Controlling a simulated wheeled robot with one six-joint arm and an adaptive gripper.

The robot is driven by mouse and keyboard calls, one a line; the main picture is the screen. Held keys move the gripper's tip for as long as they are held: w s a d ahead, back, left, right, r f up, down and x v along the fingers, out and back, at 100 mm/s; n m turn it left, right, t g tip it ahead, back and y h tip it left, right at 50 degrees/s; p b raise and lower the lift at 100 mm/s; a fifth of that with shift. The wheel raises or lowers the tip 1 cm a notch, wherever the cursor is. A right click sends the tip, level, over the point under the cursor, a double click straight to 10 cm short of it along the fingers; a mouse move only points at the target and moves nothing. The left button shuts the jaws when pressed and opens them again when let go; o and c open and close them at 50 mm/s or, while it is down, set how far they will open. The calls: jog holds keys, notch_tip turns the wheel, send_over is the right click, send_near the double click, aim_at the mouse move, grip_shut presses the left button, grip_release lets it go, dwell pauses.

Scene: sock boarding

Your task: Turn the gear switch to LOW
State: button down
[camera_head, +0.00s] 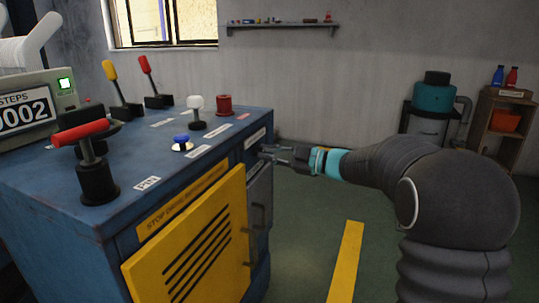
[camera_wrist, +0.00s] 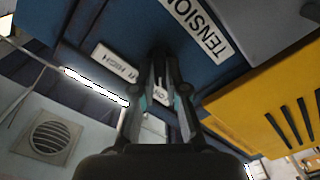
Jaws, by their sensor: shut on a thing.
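My gripper (camera_head: 270,153) reaches from the right to the side face of the blue machine cabinet, just under its top edge. In the wrist view my gripper (camera_wrist: 160,62) has its fingers close together against the blue panel. It is shut on the gear switch, which the dark fingers mostly hide, so its angle cannot be told. A white label ending in HIGH (camera_wrist: 114,62) is left of the fingers. A partly hidden label (camera_wrist: 160,96), apparently LOW, shows between the fingers.
A TENSION label (camera_wrist: 203,28) is above on the panel. A yellow vented door (camera_head: 195,245) stands open beside my gripper. The blue cabinet top (camera_head: 60,185) carries several levers and knobs. A shelf unit (camera_head: 500,130) stands at the far right. Floor to the right of the cabinet is clear.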

jog(key=c, duration=1.2)
grip_release()
jog(key=v, duration=1.2)
jog(key=shift+w, duration=0.1)
